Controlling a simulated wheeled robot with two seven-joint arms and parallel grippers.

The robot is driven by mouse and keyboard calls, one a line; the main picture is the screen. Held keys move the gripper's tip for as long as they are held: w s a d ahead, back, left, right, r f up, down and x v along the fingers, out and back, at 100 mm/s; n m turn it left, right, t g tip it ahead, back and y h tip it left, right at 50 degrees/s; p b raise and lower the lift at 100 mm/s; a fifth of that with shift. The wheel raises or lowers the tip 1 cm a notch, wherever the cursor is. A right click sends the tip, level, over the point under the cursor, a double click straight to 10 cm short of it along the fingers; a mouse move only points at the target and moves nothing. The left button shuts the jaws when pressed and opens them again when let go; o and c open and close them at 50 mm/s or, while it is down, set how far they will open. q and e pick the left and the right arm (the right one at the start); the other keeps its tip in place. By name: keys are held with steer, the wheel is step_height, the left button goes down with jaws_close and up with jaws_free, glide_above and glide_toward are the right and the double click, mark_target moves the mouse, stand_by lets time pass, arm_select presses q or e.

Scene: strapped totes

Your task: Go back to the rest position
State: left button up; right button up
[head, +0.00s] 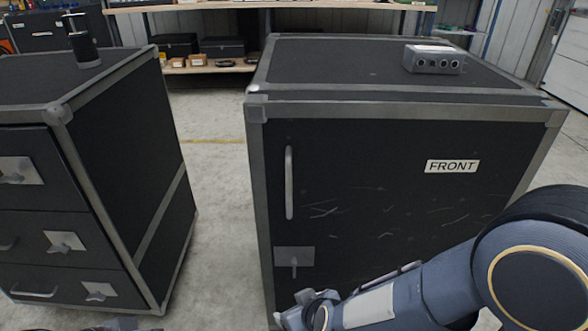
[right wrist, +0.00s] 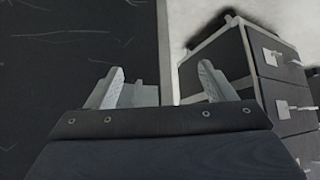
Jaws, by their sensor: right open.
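My right arm reaches in from the lower right of the head view, in front of the large black case (head: 360,230) labelled FRONT. Its hand is at the bottom edge, just below the case's latch plate (head: 294,257), and its fingertips are not clear there. In the right wrist view my right gripper (right wrist: 158,85) has its two fingers spread apart, with nothing held. A grey plate (right wrist: 140,96) shows behind the fingers, on the dark case front. The case door is closed, with a vertical handle (head: 289,183). My left gripper cannot be made out.
A black drawer case (head: 130,150) stands at the left, its drawers shut; it also shows in the right wrist view (right wrist: 275,85). A grey box with round sockets (head: 434,59) sits on the FRONT case. A dark cylinder (head: 84,45) stands on the drawer case. Bare floor (head: 215,200) separates the cases.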

steer(key=s+d+r+m+g, duration=0.1)
steer(key=s+d+r+m, duration=0.3)
steer(key=s+d+r, duration=0.45)
steer(key=s+d+r+m, duration=0.4)
steer(key=s+d+r, duration=0.15)
steer(key=d, duration=0.55)
step_height(320, 180, up, 30)
steer(key=p, duration=3.1)
steer(key=shift+r+n+p, duration=0.25)
steer(key=shift+n+p, duration=0.05)
steer(key=shift+p, duration=0.1)
steer(key=shift+w, duration=0.1)
